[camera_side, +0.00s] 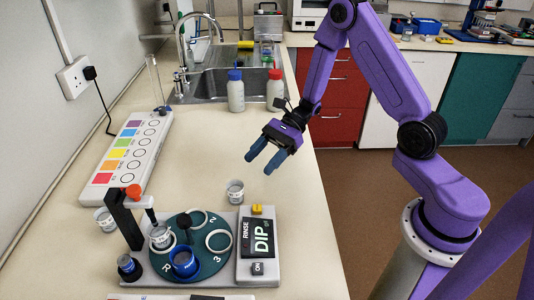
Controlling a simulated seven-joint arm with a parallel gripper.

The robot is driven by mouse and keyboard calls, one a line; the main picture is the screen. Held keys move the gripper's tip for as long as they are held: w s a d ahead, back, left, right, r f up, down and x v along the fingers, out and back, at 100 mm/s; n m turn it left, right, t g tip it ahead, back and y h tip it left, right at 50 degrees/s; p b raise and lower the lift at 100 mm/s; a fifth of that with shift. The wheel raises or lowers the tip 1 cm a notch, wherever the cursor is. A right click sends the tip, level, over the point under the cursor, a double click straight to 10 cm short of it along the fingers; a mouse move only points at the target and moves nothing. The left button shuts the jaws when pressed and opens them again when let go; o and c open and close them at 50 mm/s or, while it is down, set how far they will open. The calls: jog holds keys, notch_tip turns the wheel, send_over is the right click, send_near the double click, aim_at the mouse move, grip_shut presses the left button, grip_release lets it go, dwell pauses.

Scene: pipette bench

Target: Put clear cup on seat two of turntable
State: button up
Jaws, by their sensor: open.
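The clear cup (235,191) appears to be the small see-through cup with a pale band standing upright on the bench, just behind the turntable device. The turntable (190,255) is a dark green disc with white seat rings and markings. Seat two (199,218), near the "2" at the back right, looks like an empty ring. Another clear cup (160,237) and a blue cup (184,262) sit on the disc. My gripper (265,160) is open and empty, with blue fingers pointing down and left, above the bench and behind the clear cup.
A black post with an orange knob (133,191) stands over the disc's left side. A further clear cup (105,219) and a dark blue cup (128,265) stand left. A color-strip rack (130,155), blue-capped bottle (236,92) and red-capped bottle (274,92) stand further back. The bench middle is clear.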

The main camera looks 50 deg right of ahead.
jog(key=shift+v, duration=0.85)
jog(key=s+a+r+n+g+h, duration=0.2)
jog(key=s+n+g+h, duration=0.15)
jog(key=s+n, duration=0.4)
jog(key=s+a+r+n+g+h, duration=0.2)
jog(key=s+r+n+g+h, duration=0.15)
jog(key=s+n, duration=0.35)
jog(key=s+d+r+n+t+h, duration=0.1)
jog(key=s+d+n+t+h, duration=0.2)
jog(key=s+n, duration=0.2)
jog(key=s+d+r+n+t+h, duration=0.2)
jog(key=s+n, duration=0.3)
jog(key=n, duration=0.5)
jog(key=shift+s+d+t+h, duration=0.35)
jog(key=shift+t+h, duration=0.25)
jog(key=shift+t, duration=0.3)
jog(key=o, duration=0.3)
jog(key=shift+r+n, duration=0.15)
jog(key=shift+n, duration=0.3)
